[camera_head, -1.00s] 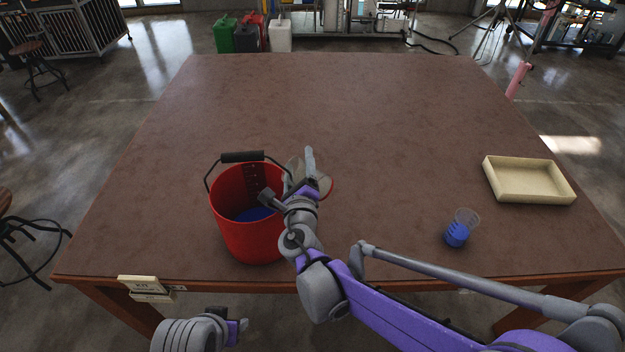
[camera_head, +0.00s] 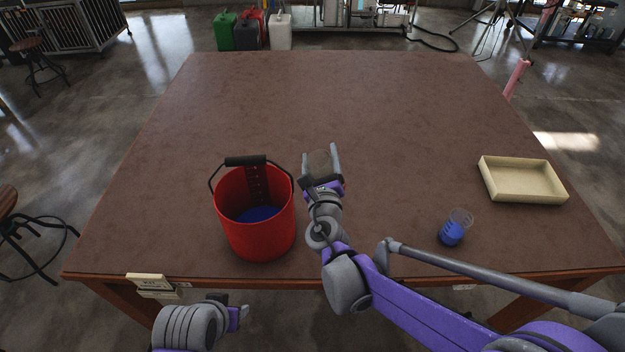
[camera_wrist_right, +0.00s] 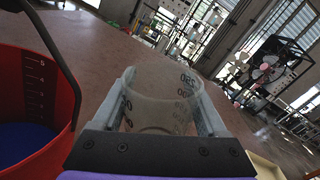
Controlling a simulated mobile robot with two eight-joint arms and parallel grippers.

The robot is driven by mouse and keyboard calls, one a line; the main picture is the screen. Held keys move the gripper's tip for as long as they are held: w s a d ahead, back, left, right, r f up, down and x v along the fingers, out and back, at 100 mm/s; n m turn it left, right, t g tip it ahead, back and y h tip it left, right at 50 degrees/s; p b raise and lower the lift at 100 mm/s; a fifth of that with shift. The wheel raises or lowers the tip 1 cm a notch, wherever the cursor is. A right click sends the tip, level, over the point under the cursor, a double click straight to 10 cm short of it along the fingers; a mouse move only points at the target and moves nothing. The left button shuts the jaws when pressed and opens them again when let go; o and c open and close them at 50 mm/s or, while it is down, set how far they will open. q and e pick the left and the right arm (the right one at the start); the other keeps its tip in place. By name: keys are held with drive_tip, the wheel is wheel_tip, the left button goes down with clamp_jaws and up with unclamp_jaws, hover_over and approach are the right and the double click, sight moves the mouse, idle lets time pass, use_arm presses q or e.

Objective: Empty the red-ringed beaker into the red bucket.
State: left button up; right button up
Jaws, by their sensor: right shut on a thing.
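The red bucket (camera_head: 254,232) stands at the table's front left, its dark handle up, with blue liquid inside. It also shows at the left of the right wrist view (camera_wrist_right: 62,138). My right gripper (camera_head: 320,166) is just right of the bucket, above the table, shut on a clear beaker (camera_wrist_right: 158,98) with printed marks. No liquid shows in this beaker. Its red ring does not show clearly now, as the jaws cover part of it. My left gripper (camera_head: 240,316) is low in front of the table edge; its jaws are too small to read.
A second beaker (camera_head: 453,228) with blue liquid stands at the front right. A cream tray (camera_head: 522,194) lies behind it at the right. A small label block (camera_head: 147,281) is at the front left edge. The table's middle and back are clear.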

use_arm(q)
drive_tip(key=shift+r, duration=0.1)
use_arm(e)
drive_tip(key=shift+r, duration=0.1)
use_arm(q)
drive_tip(key=r+p, duration=0.1)
drive_tip(key=r, duration=0.1)
drive_tip(key=w+r+p, duration=0.1)
drive_tip(key=p, duration=0.1)
drive_tip(key=r+p, duration=0.1)
drive_tip(key=r, duration=0.1)
drive_tip(key=shift+w+r+p, duration=0.35)
drive_tip(key=shift+w+p, duration=0.05)
use_arm(e)
drive_tip(key=d+r+m, duration=0.2)
drive_tip(key=m, duration=0.1)
drive_tip(key=d+m, duration=0.1)
drive_tip(key=d, duration=0.1)
drive_tip(key=shift+w+r+m, duration=0.25)
drive_tip(key=shift+r+m, duration=0.15)
use_arm(q)
drive_tip(key=shift+s, duration=0.1)
use_arm(e)
drive_tip(key=shift+s, duration=0.1)
